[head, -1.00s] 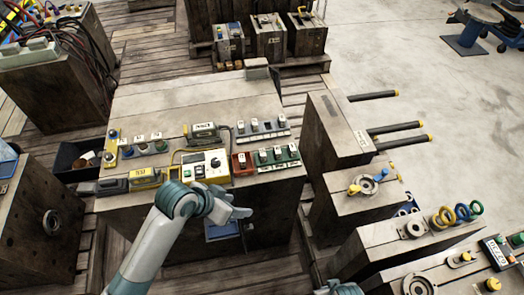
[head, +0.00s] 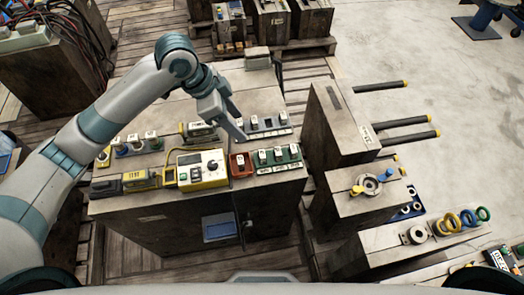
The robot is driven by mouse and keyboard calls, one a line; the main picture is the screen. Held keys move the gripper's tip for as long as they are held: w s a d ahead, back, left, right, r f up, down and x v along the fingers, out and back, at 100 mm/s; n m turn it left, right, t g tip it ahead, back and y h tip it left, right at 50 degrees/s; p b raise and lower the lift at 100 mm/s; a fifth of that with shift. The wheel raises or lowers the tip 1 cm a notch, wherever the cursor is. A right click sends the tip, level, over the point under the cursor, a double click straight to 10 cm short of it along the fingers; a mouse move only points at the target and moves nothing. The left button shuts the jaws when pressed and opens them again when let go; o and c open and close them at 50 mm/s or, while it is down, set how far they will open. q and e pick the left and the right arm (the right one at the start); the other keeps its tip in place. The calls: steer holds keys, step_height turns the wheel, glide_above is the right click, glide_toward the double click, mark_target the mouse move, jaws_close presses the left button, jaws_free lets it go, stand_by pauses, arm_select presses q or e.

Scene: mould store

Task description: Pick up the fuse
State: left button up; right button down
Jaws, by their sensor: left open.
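My left gripper (head: 236,124) reaches in over the wooden block-like bench, open, its fingers pointing down and right. Its tips are close to the left end of a grey strip (head: 267,133) with several small dark, white-labelled plug-in pieces (head: 268,122). I cannot tell whether they touch it. In front are a green strip (head: 278,166) with similar pieces and a red block (head: 241,166) with one piece. I cannot tell for sure which piece is the fuse. My right gripper is not in view.
A yellow-and-white meter (head: 202,168) stands in front of my left gripper. A dark labelled device (head: 199,131) and a strip with several coloured sockets (head: 137,146) are to its left. A grey block (head: 257,58) sits at the back. Wooden blocks with coloured rings (head: 467,217) stand at right.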

arm_select(q)
steer(key=shift+a+r, duration=0.1)
steer(key=shift+r, duration=0.05)
steer(key=p, duration=0.3)
glide_above(262, 154)
steer(key=a, duration=0.2)
step_height(262, 154, down, 11)
steer(key=shift+a+f, duration=0.1)
steer(key=shift+f, duration=0.05)
steer(key=shift+s+f+p, duration=0.1)
steer(key=shift+f+p, duration=0.4)
steer(key=p+x, duration=0.1)
steer(key=x, duration=0.2)
steer(key=shift+s+f, duration=0.1)
steer(key=shift+f, duration=0.5)
